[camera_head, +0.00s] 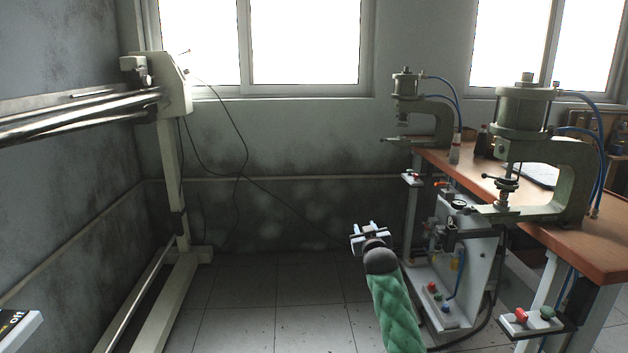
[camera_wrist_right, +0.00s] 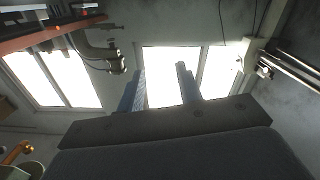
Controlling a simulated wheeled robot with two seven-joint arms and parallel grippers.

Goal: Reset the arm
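My right arm, in a green padded sleeve (camera_head: 395,312), comes up from the bottom of the head view, right of the middle. Its gripper (camera_head: 371,230) points away from me towards the far wall, left of the workbench. In the right wrist view the two fingers of the gripper (camera_wrist_right: 162,86) stand apart with nothing between them, so it is open and empty. My left arm and gripper are not in view.
A wooden-topped workbench (camera_head: 601,246) with green pneumatic presses (camera_head: 572,180) stands at the right. Control boxes with red and green buttons (camera_head: 522,314) sit low by its legs. A pale roller frame (camera_head: 172,160) stands at the left. The tiled floor (camera_head: 262,300) between is clear.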

